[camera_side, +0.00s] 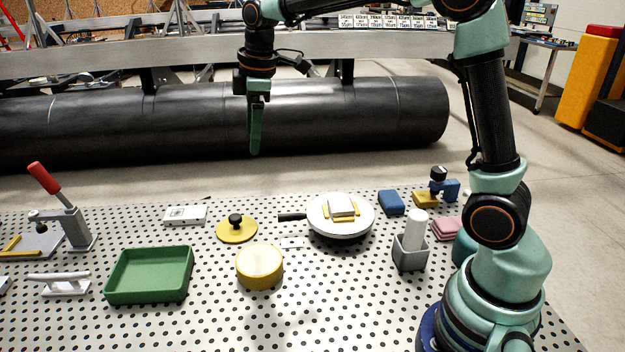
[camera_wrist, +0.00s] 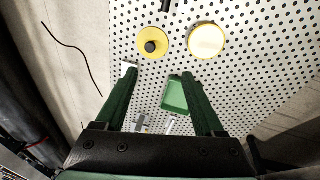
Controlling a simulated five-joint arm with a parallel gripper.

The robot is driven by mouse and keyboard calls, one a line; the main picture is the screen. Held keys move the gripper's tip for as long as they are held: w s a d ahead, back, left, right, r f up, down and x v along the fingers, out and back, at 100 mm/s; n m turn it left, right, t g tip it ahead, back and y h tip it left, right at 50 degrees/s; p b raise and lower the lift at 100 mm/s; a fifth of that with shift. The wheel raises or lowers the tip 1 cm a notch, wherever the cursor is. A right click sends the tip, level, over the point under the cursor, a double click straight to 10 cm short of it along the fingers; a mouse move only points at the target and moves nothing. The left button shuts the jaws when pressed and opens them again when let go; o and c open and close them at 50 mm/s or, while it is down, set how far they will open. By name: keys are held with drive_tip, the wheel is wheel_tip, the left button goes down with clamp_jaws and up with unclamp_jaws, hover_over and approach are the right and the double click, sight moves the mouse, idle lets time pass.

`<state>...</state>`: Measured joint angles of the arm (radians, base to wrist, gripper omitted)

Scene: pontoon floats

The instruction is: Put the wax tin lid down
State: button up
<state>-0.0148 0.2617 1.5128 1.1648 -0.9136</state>
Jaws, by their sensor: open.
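The wax tin lid (camera_side: 237,233), a flat yellow disc with a black knob, lies knob up on the perforated table. It also shows in the wrist view (camera_wrist: 143,35). The yellow round wax tin (camera_side: 259,270) stands beside it, apart, nearer the side camera; it shows to the lid's right in the wrist view (camera_wrist: 206,40). My gripper (camera_side: 254,152) hangs well above the table, pointing down, clear of the lid and tin. In the wrist view its green fingers (camera_wrist: 156,75) are spread apart with nothing between them.
A green tray (camera_side: 122,297) sits left of the tin. A round white-topped pan-like thing (camera_side: 361,220) with a black handle stands right of the lid. A grey holder (camera_side: 409,255) with a white cylinder is farther right. The perforated table (camera_side: 330,310) is clear in front.

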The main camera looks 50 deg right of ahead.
drive_tip(key=s+f+m+t, duration=0.1)
drive_tip(key=s+m+t, duration=0.2)
drive_tip(key=s+m, duration=0.7)
drive_tip(key=s, duration=0.9)
drive_tip(key=shift+d+m, duration=0.3)
drive_tip(key=shift+d, duration=0.05)
